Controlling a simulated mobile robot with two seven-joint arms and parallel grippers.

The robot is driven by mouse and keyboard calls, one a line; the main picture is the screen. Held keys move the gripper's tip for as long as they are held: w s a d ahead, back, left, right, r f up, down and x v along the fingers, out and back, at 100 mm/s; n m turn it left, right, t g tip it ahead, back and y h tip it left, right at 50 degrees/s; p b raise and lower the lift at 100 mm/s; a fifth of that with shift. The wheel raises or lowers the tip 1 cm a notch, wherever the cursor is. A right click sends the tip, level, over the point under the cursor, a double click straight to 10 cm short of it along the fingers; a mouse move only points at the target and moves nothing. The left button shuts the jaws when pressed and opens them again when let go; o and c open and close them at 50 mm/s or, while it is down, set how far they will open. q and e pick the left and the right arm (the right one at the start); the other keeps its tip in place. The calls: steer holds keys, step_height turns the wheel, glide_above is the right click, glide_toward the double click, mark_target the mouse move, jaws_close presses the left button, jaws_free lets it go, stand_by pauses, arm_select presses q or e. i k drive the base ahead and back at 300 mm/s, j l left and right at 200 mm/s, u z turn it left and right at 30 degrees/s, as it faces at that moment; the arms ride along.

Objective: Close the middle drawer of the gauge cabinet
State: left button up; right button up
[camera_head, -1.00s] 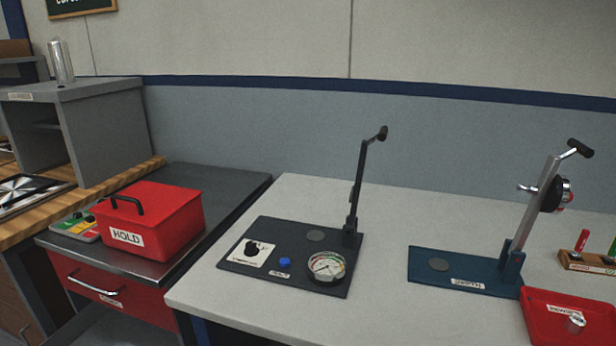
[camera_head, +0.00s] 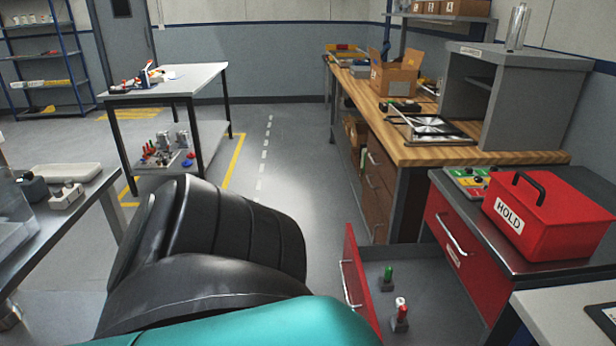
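The red cabinet (camera_head: 436,210) stands at the right under a dark top. Its top drawer front (camera_head: 457,243) is shut and has a silver bar handle. Below it, a red-fronted drawer (camera_head: 357,270) is pulled well out to the left. It holds a green-topped piece (camera_head: 388,273) and a red-and-white-topped piece (camera_head: 400,312). The lower part of the cabinet is cut off by the frame, so I cannot confirm which level this drawer is. My black and teal arm fills the lower middle, left of the open drawer. Neither gripper is in view.
A red HOLD box (camera_head: 550,215) and a panel with coloured buttons (camera_head: 467,180) sit on the cabinet. A wooden workbench (camera_head: 440,150) adjoins behind. A white-topped table (camera_head: 165,82) stands far left, a grey table (camera_head: 60,215) near left. Open floor (camera_head: 300,150) lies between.

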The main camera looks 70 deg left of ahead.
mark_target(441, 312)
steer(key=u, duration=1.9)
steer(key=i+z, duration=0.15)
steer(key=z, duration=0.2)
steer(key=i+j+z, duration=0.1)
steer(key=z, duration=0.25)
steer(key=i+j+z, duration=0.15)
steer(key=z, duration=0.15)
